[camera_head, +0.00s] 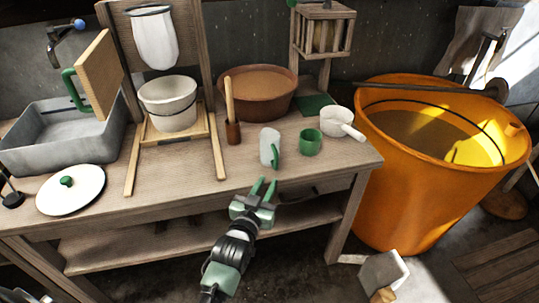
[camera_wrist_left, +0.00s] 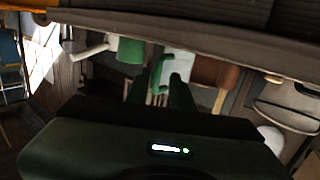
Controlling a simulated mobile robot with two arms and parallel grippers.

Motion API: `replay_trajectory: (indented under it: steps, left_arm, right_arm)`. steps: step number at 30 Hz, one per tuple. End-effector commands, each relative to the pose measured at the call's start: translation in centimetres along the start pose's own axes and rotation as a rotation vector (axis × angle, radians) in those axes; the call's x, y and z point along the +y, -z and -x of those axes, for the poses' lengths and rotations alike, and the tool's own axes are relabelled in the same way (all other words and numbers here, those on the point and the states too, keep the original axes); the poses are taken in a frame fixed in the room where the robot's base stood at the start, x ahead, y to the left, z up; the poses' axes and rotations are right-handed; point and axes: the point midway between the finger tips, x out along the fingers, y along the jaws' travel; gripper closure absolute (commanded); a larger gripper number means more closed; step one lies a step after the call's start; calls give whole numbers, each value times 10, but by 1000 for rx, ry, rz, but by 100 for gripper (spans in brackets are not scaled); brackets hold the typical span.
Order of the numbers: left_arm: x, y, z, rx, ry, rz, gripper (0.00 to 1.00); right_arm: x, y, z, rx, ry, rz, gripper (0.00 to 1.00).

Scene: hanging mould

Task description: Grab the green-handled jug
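The jug (camera_head: 266,148) is a small pale cylinder with a green handle, upright near the front edge of the wooden bench. Its green handle (camera_head: 275,152) faces the lower right. My left gripper (camera_head: 264,186) is just in front of and below the jug, fingers apart, with nothing between them. In the left wrist view the jug (camera_wrist_left: 178,64) and its green handle show beyond the tips of my gripper (camera_wrist_left: 158,80). That view looks upside down. My right gripper is in neither view.
A green cup (camera_head: 310,143) and a white long-handled pan (camera_head: 336,121) stand right of the jug. A wooden-handled tool (camera_head: 232,130) stands to its left, before a brown basin (camera_head: 259,105). The bench front edge (camera_head: 190,193) lies close to my arm. A large orange tub (camera_head: 405,190) stands right.

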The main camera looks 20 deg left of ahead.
Motion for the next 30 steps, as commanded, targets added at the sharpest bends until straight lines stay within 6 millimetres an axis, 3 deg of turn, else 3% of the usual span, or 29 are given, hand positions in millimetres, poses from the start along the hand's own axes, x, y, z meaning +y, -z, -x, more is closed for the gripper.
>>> replay_trajectory:
  steps: [8, 22, 30]
  left_arm:
    - [2, 14, -19, 74, 6, 8, 77]
    - [0, 14, -80, 71, 6, 8, 77]
    - [0, 13, -88, 70, 6, 8, 77]
  right_arm:
    - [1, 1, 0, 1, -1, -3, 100]
    - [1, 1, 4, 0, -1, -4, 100]
    - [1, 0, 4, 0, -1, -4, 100]
